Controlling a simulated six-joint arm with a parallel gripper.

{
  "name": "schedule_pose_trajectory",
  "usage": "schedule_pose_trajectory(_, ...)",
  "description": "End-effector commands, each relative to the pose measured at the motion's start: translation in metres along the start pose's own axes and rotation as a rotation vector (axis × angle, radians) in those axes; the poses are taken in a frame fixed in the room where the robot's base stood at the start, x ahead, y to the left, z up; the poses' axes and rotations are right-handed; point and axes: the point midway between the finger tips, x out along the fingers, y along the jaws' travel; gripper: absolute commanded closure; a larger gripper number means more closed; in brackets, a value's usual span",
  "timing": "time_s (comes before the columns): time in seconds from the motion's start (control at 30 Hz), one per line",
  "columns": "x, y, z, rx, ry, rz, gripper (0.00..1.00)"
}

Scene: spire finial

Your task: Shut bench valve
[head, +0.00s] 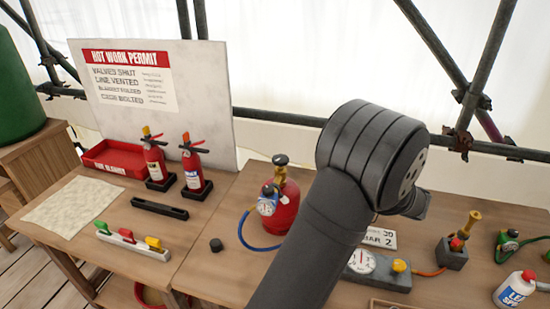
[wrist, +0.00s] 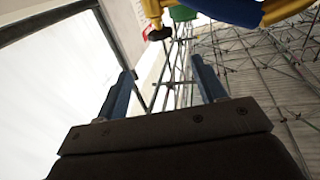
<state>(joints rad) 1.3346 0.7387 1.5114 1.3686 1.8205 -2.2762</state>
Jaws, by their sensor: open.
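I cannot tell for certain which fitting is the bench valve. A red gas cylinder (head: 283,205) stands on the bench with a brass valve topped by a black knob (head: 280,159), a round gauge (head: 267,206) and a blue hose. To the right, a grey block with a gauge (head: 362,262) carries a yellow knob (head: 399,265). My gripper (wrist: 162,66) is open in the wrist view, with nothing between its two blue fingers. A blurred brass and blue part (wrist: 240,10) with a dark knob (wrist: 158,34) shows beyond the fingers. My arm hides the gripper in the head view.
Two extinguishers (head: 193,168) and a red tray (head: 118,158) stand before the permit board (head: 200,100). A brass fitting on a dark block (head: 452,252) and a white bottle (head: 515,289) are at right. Scaffold poles (head: 480,65) run behind.

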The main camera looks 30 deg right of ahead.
Motion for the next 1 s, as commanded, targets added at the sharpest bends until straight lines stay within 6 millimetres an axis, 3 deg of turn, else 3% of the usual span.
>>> schedule_pose_trajectory(0.6, 0.128, -0.002, 0.001, 0.003, -0.004, -0.008, 0.36)
schedule_pose_trajectory(0.8, 0.156, -0.002, 0.001, 0.002, -0.005, -0.006, 0.36)
schedule_pose_trajectory(1.0, 0.166, -0.001, 0.001, 0.002, -0.004, -0.004, 0.36)
